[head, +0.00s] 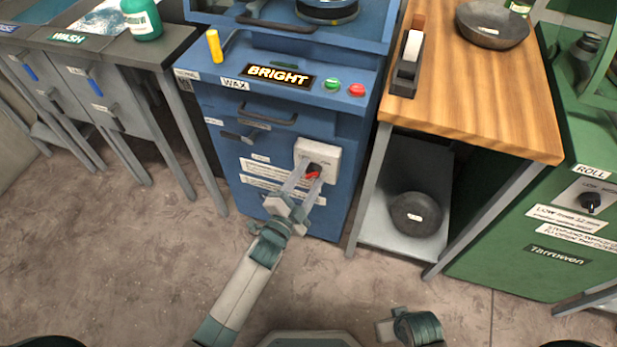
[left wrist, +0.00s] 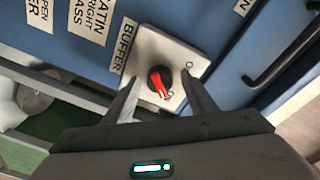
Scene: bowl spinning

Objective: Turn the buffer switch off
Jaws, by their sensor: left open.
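The buffer switch is a black rotary knob with a red pointer (left wrist: 159,85) on a pale square plate (left wrist: 185,57), fixed to the front of a blue cabinet. A "BUFFER" label sits beside the plate in the left wrist view. In the head view the red pointer (head: 312,175) shows between my fingers. My left gripper (head: 303,180) is open, its fingertips on either side of the knob; it also shows in the left wrist view (left wrist: 160,95). I cannot tell whether the fingers touch it.
The blue cabinet (head: 225,100) has a lit "BRIGHT" sign (head: 279,76), green and red buttons and drawer handles. A wooden-topped bench (head: 485,110) with a dark bowl (head: 416,214) on its lower shelf stands to the right. The floor in front is clear.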

